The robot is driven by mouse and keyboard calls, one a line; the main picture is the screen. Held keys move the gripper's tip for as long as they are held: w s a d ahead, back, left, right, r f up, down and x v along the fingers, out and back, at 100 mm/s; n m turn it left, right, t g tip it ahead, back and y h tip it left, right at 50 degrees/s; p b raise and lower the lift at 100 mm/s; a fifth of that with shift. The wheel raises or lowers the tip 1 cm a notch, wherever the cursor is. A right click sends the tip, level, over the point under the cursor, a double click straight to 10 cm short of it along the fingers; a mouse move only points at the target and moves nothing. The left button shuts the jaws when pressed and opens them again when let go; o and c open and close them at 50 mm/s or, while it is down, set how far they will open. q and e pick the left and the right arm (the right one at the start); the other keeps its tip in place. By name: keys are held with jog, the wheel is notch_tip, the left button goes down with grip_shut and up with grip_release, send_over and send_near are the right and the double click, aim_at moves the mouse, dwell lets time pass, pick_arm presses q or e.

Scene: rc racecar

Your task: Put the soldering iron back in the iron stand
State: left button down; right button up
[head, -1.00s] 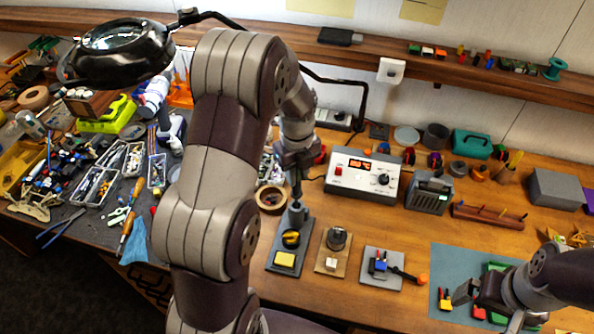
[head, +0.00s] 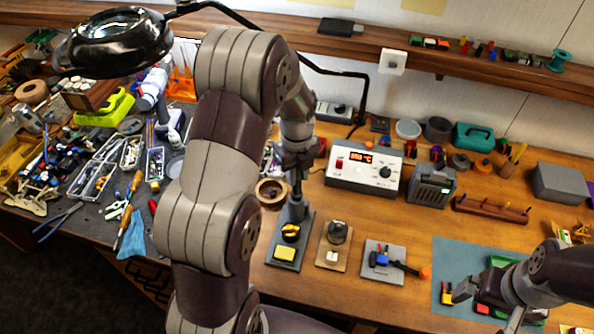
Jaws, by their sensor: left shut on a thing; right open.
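My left gripper (head: 297,164) is shut on the soldering iron (head: 297,186), a thin dark upright tool mostly hidden by the fingers. Its lower end meets the top of the grey tubular holder on the iron stand (head: 309,237); I cannot tell how far inside it is. The stand has a long grey base with a yellow coil and a yellow sponge (head: 284,253). My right gripper (head: 470,296) is open and empty, low at the right over the blue-grey mat.
A soldering station (head: 364,167) with a lit display stands behind the iron stand. A brown tape roll (head: 271,193) sits close to its left. A brown plate (head: 332,263) and a grey plate (head: 392,273) with small parts lie to its right. A magnifier lamp (head: 120,40) hangs upper left.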

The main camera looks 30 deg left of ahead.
pick_arm(q)
jog(key=shift+f+b, duration=0.4)
jog(key=shift+f, duration=0.3)
jog(key=shift+c, duration=2.4)
grip_release()
notch_tip(320, 180, up, 9)
jog(key=p, duration=0.7)
jog(key=shift+p, duration=0.35)
